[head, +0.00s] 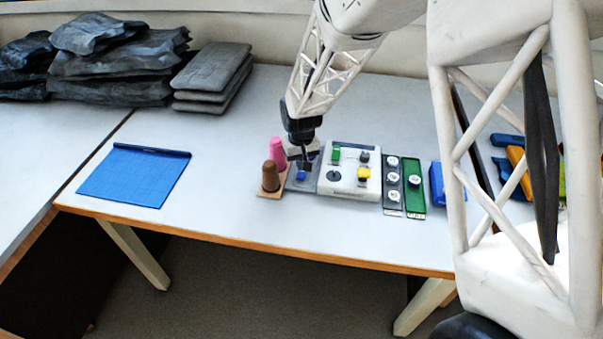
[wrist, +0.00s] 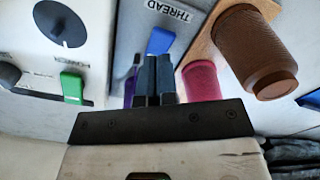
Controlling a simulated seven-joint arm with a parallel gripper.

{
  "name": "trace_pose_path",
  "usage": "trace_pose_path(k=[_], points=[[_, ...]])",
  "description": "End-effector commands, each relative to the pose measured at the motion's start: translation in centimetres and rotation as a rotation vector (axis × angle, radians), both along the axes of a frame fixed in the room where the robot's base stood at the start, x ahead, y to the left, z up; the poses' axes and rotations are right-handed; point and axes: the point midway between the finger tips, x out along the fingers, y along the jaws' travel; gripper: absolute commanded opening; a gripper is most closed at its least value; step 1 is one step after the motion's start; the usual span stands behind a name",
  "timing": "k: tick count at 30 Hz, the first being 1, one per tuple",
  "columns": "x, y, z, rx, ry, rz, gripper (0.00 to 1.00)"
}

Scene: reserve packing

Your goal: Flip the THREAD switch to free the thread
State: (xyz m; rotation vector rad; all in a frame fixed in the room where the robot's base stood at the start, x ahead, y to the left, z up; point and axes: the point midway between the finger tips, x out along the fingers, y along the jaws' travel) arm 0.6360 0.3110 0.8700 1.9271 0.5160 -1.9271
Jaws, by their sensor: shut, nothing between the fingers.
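The grey THREAD panel (head: 291,186) sits on the table between the spools and the white control box. Its blue switch (head: 301,176) shows just below my gripper (head: 306,167). In the wrist view, the THREAD label (wrist: 167,12) and the blue switch (wrist: 160,40) are upper centre. My gripper (wrist: 155,79) is shut and empty, with its fingertips right by the switch's near end. I cannot tell whether they touch it. A purple part (wrist: 130,88) shows beside the fingers, partly hidden.
Brown (head: 270,177) and pink (head: 277,153) spools stand on a wooden base left of the panel. The white control box (head: 349,171) with green and yellow switches is close on the right. A blue mat (head: 134,177) lies left; the table between is clear.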

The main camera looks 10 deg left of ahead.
Motion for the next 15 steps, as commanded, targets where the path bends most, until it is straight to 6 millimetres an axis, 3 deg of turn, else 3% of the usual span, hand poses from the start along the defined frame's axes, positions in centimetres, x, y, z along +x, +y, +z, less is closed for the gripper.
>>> trace_pose_path(k=[15], points=[[0.00,0.00,-0.56,0.000,0.001,0.000,0.00]])
